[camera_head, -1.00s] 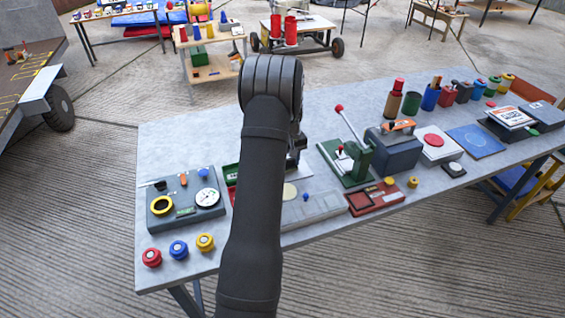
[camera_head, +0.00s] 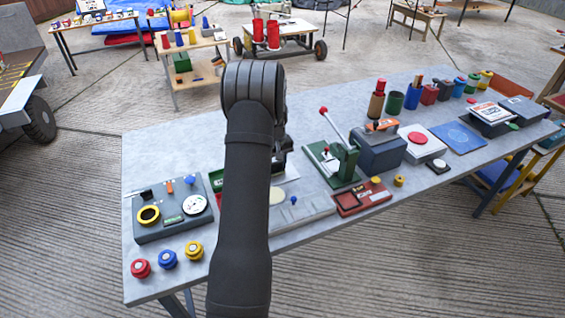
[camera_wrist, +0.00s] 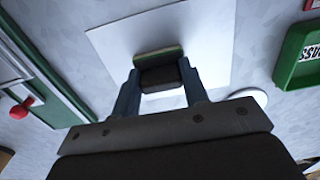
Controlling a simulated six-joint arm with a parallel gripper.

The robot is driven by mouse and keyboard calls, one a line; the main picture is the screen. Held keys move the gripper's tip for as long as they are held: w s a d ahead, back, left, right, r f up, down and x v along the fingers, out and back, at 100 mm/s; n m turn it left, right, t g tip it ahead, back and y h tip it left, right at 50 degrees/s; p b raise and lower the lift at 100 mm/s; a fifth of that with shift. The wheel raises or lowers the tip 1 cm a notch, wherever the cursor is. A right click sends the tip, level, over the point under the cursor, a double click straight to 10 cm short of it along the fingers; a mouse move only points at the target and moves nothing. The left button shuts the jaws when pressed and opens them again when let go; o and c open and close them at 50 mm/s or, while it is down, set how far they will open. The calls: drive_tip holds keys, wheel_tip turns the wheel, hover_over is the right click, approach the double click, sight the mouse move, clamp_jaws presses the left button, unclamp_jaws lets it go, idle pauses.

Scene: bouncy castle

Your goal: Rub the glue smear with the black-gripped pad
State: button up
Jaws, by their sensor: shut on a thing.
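My gripper (camera_wrist: 160,82) is shut on the pad, whose black grip (camera_wrist: 161,77) sits between the two fingers in the wrist view. A thin green layer (camera_wrist: 158,55) shows along the pad's far edge. The pad is over a white sheet (camera_wrist: 205,35); I cannot tell whether it touches it. In the head view, my arm hides most of the gripper and the pad, and part of the sheet (camera_head: 288,173) shows beside it. I cannot make out a glue smear in either view; the pad and gripper cover part of the sheet.
A green lever press (camera_head: 334,160) stands right of the gripper. A green tray (camera_wrist: 298,55) lies on the sheet's other side. A pale disc (camera_wrist: 249,97) is close to the gripper. A grey panel (camera_head: 170,212) and several small jars sit at the table's left end.

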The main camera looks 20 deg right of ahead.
drive_tip(key=shift+a, duration=3.1)
wheel_tip(320, 180, up, 8)
